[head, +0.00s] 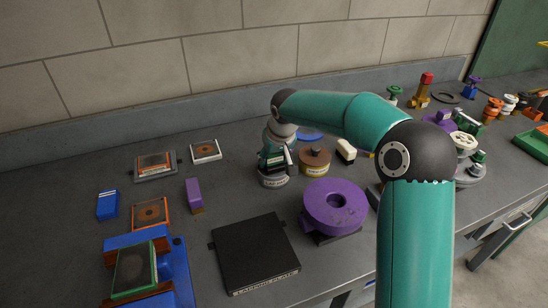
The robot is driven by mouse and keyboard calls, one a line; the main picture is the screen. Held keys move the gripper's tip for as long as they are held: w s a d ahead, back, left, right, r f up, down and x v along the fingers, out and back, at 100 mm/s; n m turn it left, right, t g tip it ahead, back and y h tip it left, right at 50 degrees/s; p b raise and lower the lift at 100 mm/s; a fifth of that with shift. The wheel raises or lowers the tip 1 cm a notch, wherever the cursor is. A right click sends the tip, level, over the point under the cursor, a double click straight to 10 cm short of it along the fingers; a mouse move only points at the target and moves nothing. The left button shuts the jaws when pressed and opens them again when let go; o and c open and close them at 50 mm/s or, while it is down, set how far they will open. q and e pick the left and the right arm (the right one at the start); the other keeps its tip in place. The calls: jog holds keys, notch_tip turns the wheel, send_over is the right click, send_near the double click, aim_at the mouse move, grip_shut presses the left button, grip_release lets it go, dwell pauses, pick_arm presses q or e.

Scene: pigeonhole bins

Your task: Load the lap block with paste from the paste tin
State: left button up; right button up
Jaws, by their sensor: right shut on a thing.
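The paste tin (273,181) is a grey round tin with a pale label, standing on the bench left of a brown tin. My right gripper (277,157) points down directly over it, its arm reaching in from the lower right. The gripper is shut on a small dark block, seemingly the lap block, mostly hidden by the fingers. The block is at the tin's mouth; I cannot tell whether it touches the paste. The tin's inside is hidden. My left gripper is not in view.
A brown tin (314,162) stands close right of the paste tin. A black lapping plate (253,255) and a purple ring (335,207) lie in front. A purple block (194,193) and a blue fixture (176,262) are at left.

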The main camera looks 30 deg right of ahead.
jog(key=shift+f+b, duration=0.3)
jog(key=shift+f, duration=0.1)
jog(key=o, duration=1.1)
jog(key=shift+c, duration=0.3)
jog(key=c, duration=0.3)
jog(key=shift+r, duration=0.15)
jog(key=c, duration=1)
